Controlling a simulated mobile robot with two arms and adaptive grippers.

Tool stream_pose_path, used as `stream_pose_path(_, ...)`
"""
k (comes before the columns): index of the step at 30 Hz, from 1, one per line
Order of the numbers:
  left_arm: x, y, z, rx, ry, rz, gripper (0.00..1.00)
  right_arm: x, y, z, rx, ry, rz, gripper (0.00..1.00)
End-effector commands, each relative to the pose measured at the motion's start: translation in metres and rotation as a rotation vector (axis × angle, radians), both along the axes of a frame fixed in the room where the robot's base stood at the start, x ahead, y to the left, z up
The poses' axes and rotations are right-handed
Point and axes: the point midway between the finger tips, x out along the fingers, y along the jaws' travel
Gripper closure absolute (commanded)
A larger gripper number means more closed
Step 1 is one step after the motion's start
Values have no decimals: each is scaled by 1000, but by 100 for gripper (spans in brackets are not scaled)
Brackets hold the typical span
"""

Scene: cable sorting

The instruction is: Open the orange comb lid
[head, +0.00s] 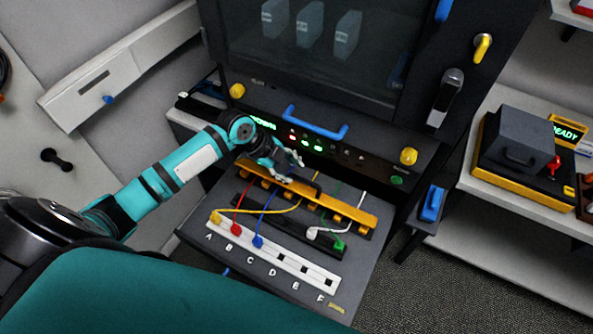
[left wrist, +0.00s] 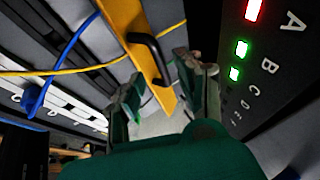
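The orange comb lid (head: 345,208) is a long bar lying across the pull-out shelf below the dark cabinet. It looks closed over the cables. In the left wrist view the lid (left wrist: 128,22) carries a black bar handle (left wrist: 148,52). My left gripper (head: 290,170) is above the lid, near its middle. In the left wrist view its two fingers (left wrist: 160,82) are spread apart, with the handle's near end just ahead of the gap between them. I cannot tell whether they touch it. In the head view the gripper partly hides the handle. My right gripper is not in view.
Yellow (head: 216,217), red (head: 236,229) and blue (head: 258,241) plugs sit at the white lettered strip (head: 283,263). White (head: 313,232) and green (head: 339,244) plugs lie nearer the lid. A panel with lights and a blue handle (head: 315,123) stands close behind the gripper.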

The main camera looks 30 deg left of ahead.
Motion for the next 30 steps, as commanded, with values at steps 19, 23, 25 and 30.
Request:
stream_pose_path(19, 13, -16, -35, 1, -1, 0, 64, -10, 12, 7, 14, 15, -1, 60)
stream_pose_path(23, 13, -16, -35, 1, -1, 0, 81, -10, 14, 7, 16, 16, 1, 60)
stream_pose_path(25, 13, -16, -35, 1, -1, 0, 90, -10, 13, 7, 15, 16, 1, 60)
stream_pose_path(30, 13, -16, -35, 0, -1, -1, 100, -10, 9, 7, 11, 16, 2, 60)
